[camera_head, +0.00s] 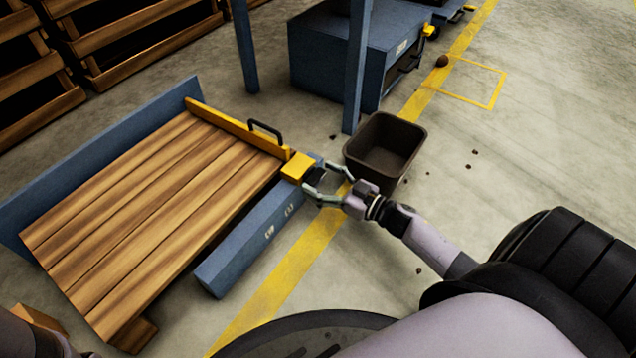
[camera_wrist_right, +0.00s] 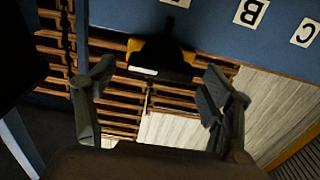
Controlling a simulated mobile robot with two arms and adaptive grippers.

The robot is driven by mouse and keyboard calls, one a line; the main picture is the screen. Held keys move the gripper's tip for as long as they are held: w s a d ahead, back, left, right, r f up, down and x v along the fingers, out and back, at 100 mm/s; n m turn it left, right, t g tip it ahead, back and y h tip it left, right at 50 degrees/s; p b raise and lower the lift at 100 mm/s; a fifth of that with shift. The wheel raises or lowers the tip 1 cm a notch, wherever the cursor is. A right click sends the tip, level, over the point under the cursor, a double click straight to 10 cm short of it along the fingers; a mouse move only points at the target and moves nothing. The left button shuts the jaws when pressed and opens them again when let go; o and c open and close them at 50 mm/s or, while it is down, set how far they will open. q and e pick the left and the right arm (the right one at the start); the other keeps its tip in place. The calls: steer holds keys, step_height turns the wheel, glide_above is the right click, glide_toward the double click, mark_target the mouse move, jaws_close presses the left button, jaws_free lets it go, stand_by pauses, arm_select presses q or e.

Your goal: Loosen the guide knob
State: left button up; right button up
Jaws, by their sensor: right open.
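The guide knob (camera_head: 314,177) is black and sits on the yellow block (camera_head: 297,168) at the right end of the yellow guide bar (camera_head: 235,127). In the right wrist view the black knob (camera_wrist_right: 168,58) shows against yellow, between my fingers. My right gripper (camera_head: 322,184) is open, with its fingertips close to the knob, one on each side of it in the picture. It also shows in the wrist view (camera_wrist_right: 160,80). I cannot tell whether the fingers touch the knob. My left gripper is not in view.
A slatted wooden table (camera_head: 140,220) lies left of the blue rail (camera_head: 245,240), which carries letter labels. A dark brown bin (camera_head: 416,135) stands right behind my right gripper. Blue posts and a blue cabinet (camera_head: 320,60) stand behind. Floor at right is mostly clear.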

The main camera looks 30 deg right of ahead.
steer(key=shift+w+a, duration=0.25)
steer(key=shift+w, duration=0.35)
steer(key=shift+c, duration=0.5)
steer(key=c, duration=1.1)
